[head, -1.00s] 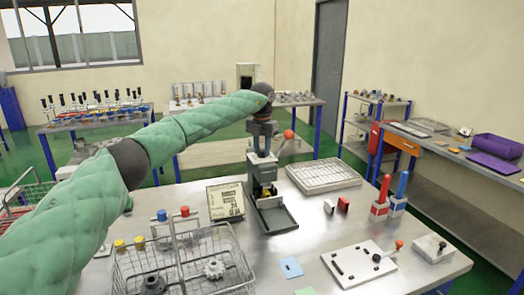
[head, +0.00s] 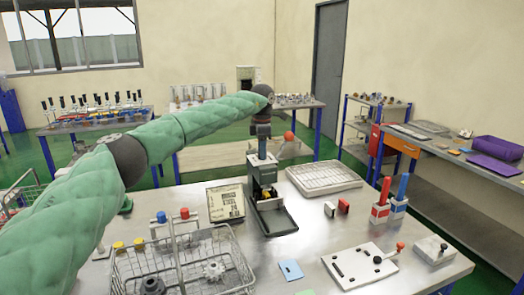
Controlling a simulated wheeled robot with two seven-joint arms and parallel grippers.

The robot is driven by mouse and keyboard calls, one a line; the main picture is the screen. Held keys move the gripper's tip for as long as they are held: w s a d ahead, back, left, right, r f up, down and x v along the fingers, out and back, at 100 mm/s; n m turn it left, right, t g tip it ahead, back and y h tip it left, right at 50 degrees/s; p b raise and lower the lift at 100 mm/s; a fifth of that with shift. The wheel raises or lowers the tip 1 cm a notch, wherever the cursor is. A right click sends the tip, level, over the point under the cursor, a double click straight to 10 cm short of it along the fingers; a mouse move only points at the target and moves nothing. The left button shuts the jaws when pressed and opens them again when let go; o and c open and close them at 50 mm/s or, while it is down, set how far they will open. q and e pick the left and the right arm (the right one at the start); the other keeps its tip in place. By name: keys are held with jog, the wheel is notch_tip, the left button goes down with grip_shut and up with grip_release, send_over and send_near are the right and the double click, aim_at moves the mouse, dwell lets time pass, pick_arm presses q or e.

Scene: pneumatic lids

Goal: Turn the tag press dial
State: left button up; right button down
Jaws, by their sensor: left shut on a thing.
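The tag press (head: 264,182) stands upright near the middle of the metal table, with a dark grey base tray (head: 276,221) at its foot and a yellow part inside its frame. My left arm reaches across from the left, and its gripper (head: 262,152) points down onto the top of the press. The gripper is shut there on the dial, which the fingers mostly hide. The dial's exact angle cannot be made out. My right gripper is not in view.
A wire basket (head: 128,272) with gear parts stands at the front left. A framed plate (head: 226,202) lies left of the press, a pale tray (head: 324,177) behind right. Red (head: 381,206) and blue (head: 399,200) handled tools stand right.

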pick_arm(q)
jog(key=shift+r+m, duration=0.1)
jog(key=shift+m, duration=0.5)
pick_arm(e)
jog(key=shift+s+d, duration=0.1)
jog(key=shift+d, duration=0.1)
pick_arm(q)
jog(key=o, duration=1)
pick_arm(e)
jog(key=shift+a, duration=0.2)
pick_arm(q)
jog(key=shift+r, duration=0.45)
notch_tip(320, 180, up, 6)
jog(key=shift+r+b, duration=0.25)
jog(key=shift+b, duration=0.6)
jog(key=shift+r, duration=0.15)
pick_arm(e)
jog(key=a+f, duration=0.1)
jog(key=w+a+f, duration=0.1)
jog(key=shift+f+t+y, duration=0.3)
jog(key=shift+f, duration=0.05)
pick_arm(q)
jog(key=shift+w, duration=0.1)
